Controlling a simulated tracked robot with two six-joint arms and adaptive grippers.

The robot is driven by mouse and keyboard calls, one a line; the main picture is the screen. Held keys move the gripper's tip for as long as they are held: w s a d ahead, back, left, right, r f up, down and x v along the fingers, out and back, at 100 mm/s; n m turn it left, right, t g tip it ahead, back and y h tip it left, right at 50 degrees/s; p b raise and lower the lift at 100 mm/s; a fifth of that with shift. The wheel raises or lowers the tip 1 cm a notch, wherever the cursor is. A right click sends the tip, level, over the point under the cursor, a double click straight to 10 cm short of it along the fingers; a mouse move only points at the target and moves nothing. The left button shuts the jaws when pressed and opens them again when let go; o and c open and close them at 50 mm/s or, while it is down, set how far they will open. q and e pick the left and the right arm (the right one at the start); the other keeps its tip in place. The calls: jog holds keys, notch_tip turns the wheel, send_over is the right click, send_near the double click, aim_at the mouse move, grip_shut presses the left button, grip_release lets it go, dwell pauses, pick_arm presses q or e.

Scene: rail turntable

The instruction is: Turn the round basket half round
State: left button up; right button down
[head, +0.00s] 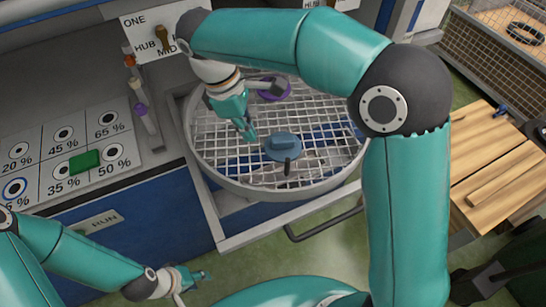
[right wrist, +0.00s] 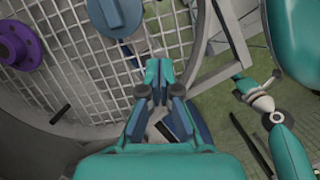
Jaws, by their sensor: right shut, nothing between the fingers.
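The round basket (head: 200,160) is a shallow grey ring with a wire mesh floor, set in a square frame beside the counter. A blue knob (head: 283,143) with a dark pin and a purple flanged piece (head: 274,90) stand on its mesh. In the right wrist view the blue knob (right wrist: 115,15) and the purple piece (right wrist: 18,45) show at upper left. My right gripper (head: 248,133) is shut and empty over the mesh, left of the blue knob; its fingertips (right wrist: 158,68) touch each other. My left gripper (head: 198,277) is low in front of the counter, away from the basket; its jaws are unclear.
A percentage board (head: 75,155) with a green block (head: 85,161) lies on the counter at left. Coloured vials (head: 140,95) stand between it and the basket. A white sign with a brass key-like piece (head: 162,38) is behind. A wooden-topped crate (head: 490,160) is at right.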

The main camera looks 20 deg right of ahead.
send_near(276, 173)
jog(key=f, duration=0.1)
jog(key=a+f, duration=0.1)
jog(key=f, duration=0.1)
jog(key=shift+w+a, duration=0.25)
jog(key=shift+w, duration=0.05)
jog(key=d, duration=0.1)
jog(key=s+d, duration=0.1)
jog(key=d+p, duration=0.1)
jog(key=shift+s, duration=0.25)
jog(key=shift+s+d+f, duration=0.1)
jog(key=shift+s+d, duration=0.05)
jog(key=shift+d, duration=0.1)
